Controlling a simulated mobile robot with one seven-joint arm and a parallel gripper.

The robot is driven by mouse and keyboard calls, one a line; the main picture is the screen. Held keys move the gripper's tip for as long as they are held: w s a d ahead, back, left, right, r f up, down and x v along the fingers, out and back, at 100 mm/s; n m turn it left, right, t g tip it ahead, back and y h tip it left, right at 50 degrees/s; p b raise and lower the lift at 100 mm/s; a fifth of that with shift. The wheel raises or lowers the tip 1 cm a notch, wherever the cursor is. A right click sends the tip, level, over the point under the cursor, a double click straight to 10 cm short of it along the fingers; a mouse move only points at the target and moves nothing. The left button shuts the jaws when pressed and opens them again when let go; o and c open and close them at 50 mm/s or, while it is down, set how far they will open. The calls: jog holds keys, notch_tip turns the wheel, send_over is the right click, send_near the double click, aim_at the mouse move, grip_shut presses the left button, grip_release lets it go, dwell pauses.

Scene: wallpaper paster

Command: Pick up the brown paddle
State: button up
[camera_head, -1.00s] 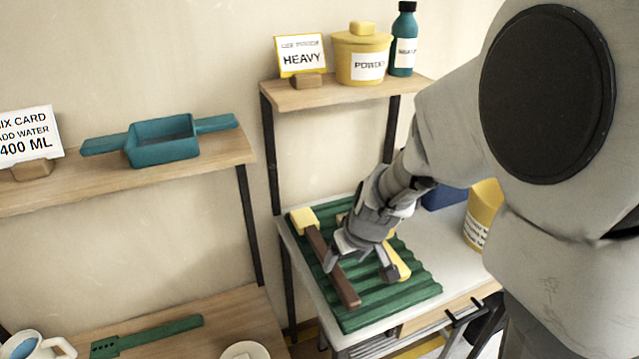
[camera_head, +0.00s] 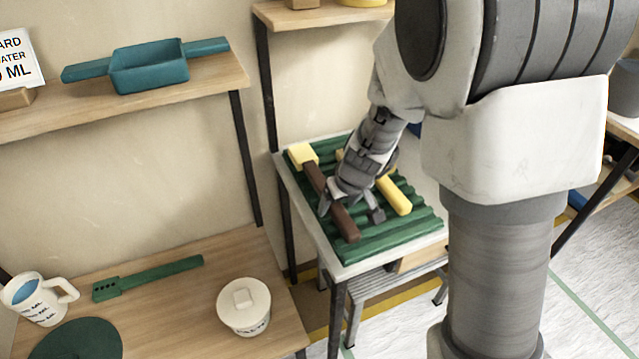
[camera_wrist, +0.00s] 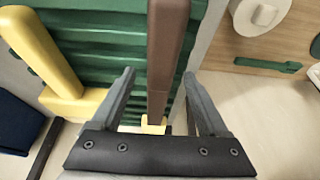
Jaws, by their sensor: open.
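The brown paddle (camera_head: 318,182) lies on a green ridged mat (camera_head: 400,235), with a pale yellow block at its far end. In the wrist view the brown paddle (camera_wrist: 167,45) runs lengthwise between the two fingers. My gripper (camera_head: 350,209) is open over the middle of the paddle, one finger on each side. In the wrist view my gripper (camera_wrist: 160,77) shows gaps between both fingers and the paddle. The fingers' exact height over the mat is hard to tell.
A yellow paddle (camera_head: 393,194) lies beside the brown one on the mat and also shows in the wrist view (camera_wrist: 38,50). The mat is on a small white table (camera_head: 350,268). A wooden counter (camera_head: 195,300) at left holds a mug, a green tool and a lidded pot (camera_head: 244,308).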

jog(key=shift+f+b, duration=0.25)
jog(key=shift+b, duration=0.1)
dwell(0.3)
grip_shut()
dwell(0.5)
